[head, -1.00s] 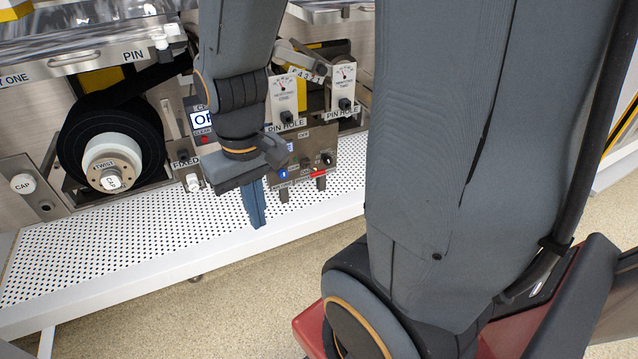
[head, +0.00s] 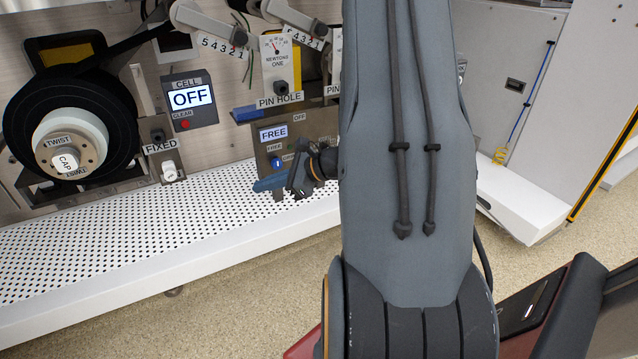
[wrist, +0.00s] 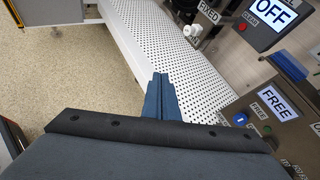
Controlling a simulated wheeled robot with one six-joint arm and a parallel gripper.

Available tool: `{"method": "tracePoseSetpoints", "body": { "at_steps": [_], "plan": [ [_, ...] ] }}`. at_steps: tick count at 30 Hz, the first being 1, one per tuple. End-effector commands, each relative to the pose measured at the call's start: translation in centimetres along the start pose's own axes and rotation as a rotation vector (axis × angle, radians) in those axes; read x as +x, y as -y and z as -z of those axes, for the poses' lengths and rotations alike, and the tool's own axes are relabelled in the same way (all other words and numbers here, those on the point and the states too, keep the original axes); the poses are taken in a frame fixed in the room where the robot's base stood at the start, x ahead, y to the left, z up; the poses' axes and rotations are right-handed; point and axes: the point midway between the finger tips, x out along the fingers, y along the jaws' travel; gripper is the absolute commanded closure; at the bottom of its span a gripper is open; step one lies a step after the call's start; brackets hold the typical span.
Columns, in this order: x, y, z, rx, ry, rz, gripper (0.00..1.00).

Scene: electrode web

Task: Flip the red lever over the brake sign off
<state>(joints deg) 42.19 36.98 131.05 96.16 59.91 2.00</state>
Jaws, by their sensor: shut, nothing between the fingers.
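The brown control panel (head: 312,130) has a lit FREE display (head: 273,133) and a blue knob (head: 277,162). In the wrist view, the panel (wrist: 248,148) is at the lower right, partly cut off. I cannot make out the red lever or a brake sign now; my gripper and arm cover the panel's lower right part in the head view. My gripper (head: 268,185) is shut and empty, its blue fingers pointing left in front of the panel's lower edge. In the wrist view, the fingertips (wrist: 160,82) lie over the perforated shelf, left of the panel.
The white perforated shelf (head: 140,225) runs below the machine. A black roll (head: 30,115) with a white TWIST hub is at the left. A CELL box reading OFF (head: 190,98), a FIXED knob (head: 168,172) and a gauge (head: 277,62) are nearby. The shelf's left part is clear.

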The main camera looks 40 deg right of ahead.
Motion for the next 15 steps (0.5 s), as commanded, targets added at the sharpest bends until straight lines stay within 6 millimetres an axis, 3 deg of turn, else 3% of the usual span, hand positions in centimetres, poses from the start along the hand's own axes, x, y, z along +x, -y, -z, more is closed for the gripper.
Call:
{"method": "tracePoseSetpoints", "body": {
  "at_steps": [1, 6, 10, 15],
  "plan": [
    [0.4, 2.9, 4.0, 0.091, 0.015, 0.107, 1.00],
    [-2.1, 11.0, 13.5, 0.326, 0.066, 0.451, 1.00],
    [-4.8, 14.6, 19.4, 0.439, 0.087, 0.648, 1.00],
    [-7.2, 16.5, 23.4, 0.508, 0.098, 0.783, 1.00]
  ]
}}
